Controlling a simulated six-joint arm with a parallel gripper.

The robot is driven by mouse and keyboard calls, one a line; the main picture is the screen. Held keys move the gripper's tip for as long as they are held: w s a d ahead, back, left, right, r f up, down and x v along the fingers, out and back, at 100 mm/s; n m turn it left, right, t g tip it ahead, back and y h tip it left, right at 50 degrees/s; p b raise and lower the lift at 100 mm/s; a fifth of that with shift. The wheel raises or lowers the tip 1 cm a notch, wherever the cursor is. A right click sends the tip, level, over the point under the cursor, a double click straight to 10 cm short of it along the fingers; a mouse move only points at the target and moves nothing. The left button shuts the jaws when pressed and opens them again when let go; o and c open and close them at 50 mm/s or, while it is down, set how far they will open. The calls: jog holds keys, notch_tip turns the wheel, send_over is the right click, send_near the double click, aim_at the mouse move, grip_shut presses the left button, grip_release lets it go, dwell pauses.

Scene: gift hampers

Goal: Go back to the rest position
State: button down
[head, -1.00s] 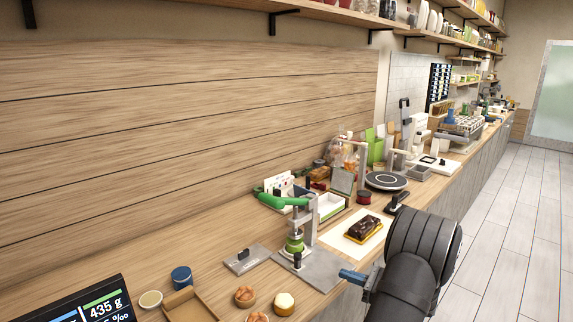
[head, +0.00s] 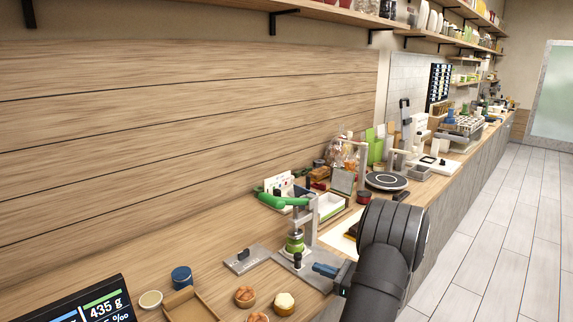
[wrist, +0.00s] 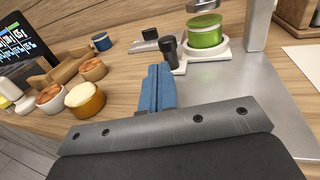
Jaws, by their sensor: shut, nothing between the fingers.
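My gripper (head: 325,270) is at the front edge of the counter in the head view, over the grey base of the green-handled press (head: 299,232). In the wrist view its blue fingers (wrist: 157,88) are together with nothing between them. The press's green round part (wrist: 205,32) and a black knob (wrist: 169,46) stand just beyond the fingertips. I cannot tell whether the fingers touch the base plate (wrist: 245,90). My dark arm covers most of the white sheet (head: 340,232) and the brown item on it in the head view.
Small round cakes (head: 284,303) and a wooden tray (head: 190,303) sit left of the press. A grey block (head: 246,259) and a blue tin (head: 181,277) lie behind them. A display screen (head: 85,305) stands at the lower left. A round black turntable (head: 386,181) is farther along the counter.

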jog(key=s+a+v, duration=0.1)
jog(key=v, duration=2)
jog(key=w+a+r+n+g+h, duration=0.2)
jog(key=w+a+r+n+h, duration=0.1)
jog(key=w+a+r, duration=0.4)
jog(key=shift+w+a+n+g+h, duration=0.3)
jog(key=shift+w+h, duration=0.35)
jog(key=shift+h, duration=0.25)
